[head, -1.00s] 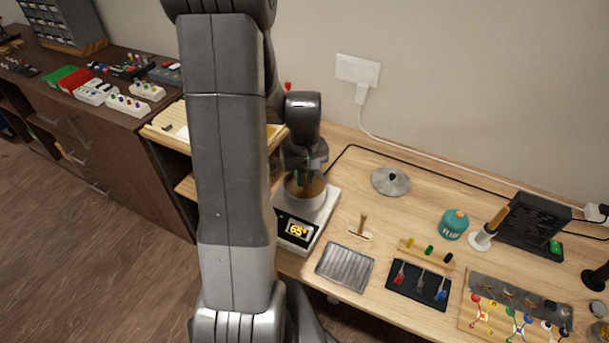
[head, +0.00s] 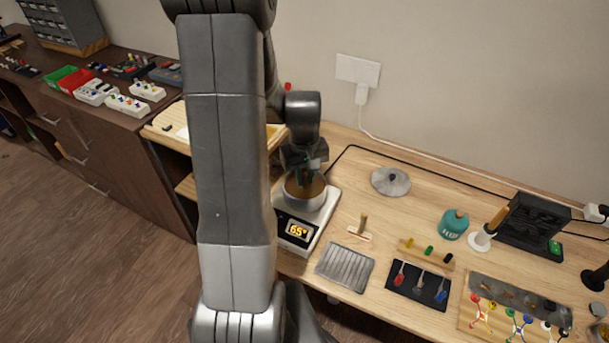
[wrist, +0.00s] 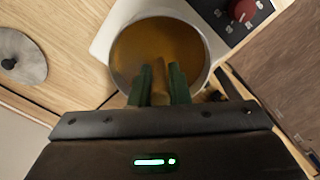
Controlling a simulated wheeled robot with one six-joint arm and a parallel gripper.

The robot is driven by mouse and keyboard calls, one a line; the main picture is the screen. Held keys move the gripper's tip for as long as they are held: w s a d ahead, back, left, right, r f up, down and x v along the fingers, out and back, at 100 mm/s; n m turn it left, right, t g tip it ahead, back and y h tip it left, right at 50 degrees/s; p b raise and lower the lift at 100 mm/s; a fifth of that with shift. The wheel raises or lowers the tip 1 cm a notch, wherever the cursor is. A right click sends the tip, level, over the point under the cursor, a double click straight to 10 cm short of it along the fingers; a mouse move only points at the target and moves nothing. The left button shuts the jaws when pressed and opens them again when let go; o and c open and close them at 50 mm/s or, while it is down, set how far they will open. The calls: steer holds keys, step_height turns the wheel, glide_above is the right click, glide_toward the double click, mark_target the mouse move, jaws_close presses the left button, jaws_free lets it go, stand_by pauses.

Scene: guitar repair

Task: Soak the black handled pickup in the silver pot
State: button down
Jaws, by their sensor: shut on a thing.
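The silver pot (head: 293,196) stands on a white hot plate (head: 318,222) whose display reads about 65°. The wrist view shows the pot's rim (wrist: 113,62) around amber-brown liquid. My gripper (head: 305,181) points down over the pot, and its green fingers (wrist: 161,72) show in the wrist view. They are shut on a narrow brownish thing (wrist: 160,86), likely the pickup's handle. Its lower end is hidden, and I cannot make out a black handle or how deep it sits in the liquid.
The silver lid (head: 390,181) lies right of the pot. A small piece with an upright brown handle (head: 362,224), a ribbed metal tray (head: 345,267) and a dark tray of coloured tools (head: 419,284) lie in front. A teal container (head: 454,225) stands farther right.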

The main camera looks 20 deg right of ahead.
steer(key=shift+r+p, duration=2.1)
steer(key=shift+r, duration=0.9)
stand_by(0.6)
steer(key=shift+r+p, duration=1.5)
steer(key=shift+r, duration=0.55)
steer(key=shift+f, duration=0.15)
